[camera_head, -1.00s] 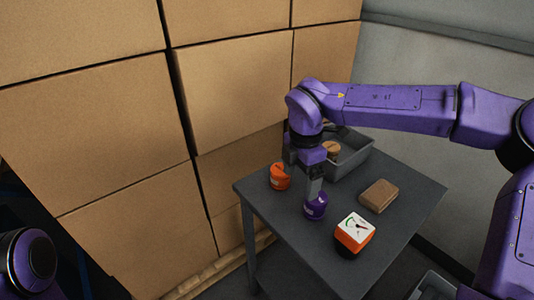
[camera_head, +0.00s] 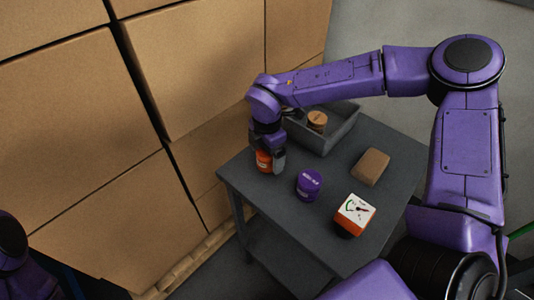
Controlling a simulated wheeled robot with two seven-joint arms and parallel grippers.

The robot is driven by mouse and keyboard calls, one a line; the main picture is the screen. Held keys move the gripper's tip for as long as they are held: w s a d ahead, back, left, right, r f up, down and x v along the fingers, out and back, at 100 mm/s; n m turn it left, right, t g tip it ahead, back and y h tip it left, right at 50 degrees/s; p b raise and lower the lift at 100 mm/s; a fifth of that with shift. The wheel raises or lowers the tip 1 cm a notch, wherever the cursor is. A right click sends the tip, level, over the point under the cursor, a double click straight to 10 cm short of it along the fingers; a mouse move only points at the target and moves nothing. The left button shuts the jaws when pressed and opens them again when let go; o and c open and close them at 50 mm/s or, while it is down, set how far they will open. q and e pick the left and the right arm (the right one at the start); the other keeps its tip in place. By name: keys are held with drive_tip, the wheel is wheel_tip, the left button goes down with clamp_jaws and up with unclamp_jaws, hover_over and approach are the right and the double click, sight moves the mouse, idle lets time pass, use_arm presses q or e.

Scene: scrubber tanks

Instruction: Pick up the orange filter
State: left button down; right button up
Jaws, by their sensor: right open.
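The orange filter (camera_head: 263,162) is a short orange cylinder standing near the left back edge of the grey table (camera_head: 295,220). My right gripper (camera_head: 268,158) points down over it, with one finger visible at the filter's right side. The gripper is open, and its body hides the filter's top. Whether the fingers touch the filter cannot be seen. In the head view only a part of my left arm shows at the lower left; its gripper is out of the picture.
A purple cylinder (camera_head: 308,184) stands just right of the orange filter. An orange and white gauge box (camera_head: 354,214) and a brown block (camera_head: 371,167) lie farther right. A grey bin (camera_head: 336,136) holding a tan round item (camera_head: 317,121) is behind. Stacked cartons (camera_head: 190,60) rise close on the left.

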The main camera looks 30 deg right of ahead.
drive_tip(key=shift+f, duration=0.6)
drive_tip(key=c, duration=1.1)
drive_tip(key=shift+r, duration=0.15)
